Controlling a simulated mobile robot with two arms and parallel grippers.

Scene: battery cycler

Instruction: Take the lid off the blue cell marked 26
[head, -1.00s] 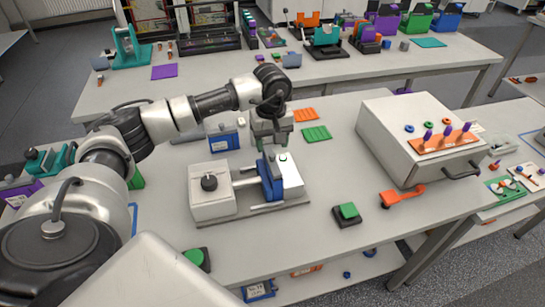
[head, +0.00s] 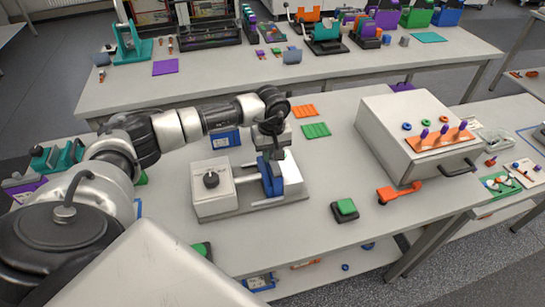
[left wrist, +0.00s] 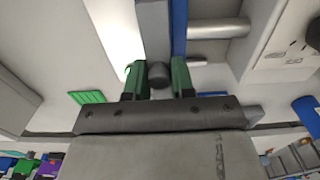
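The blue cell (head: 264,176) stands clamped in the white fixture (head: 214,200) on the near table. Its number is not readable. My left gripper (head: 274,150) points down over the top of the cell and hides much of it in the head view. In the left wrist view a dark round knob (left wrist: 158,75) lies between the two green fingertips, which sit close against both its sides. My left gripper looks shut on this knob, apparently the lid's. The lid itself is mostly hidden. My right gripper is not in view.
Another blue cell (head: 225,138) stands behind the fixture. Green (head: 316,130) and orange (head: 304,111) pads lie behind. A large white box (head: 415,135) with a dark handle stands at right. A green button (head: 345,207) and an orange tool (head: 398,192) lie right of the fixture.

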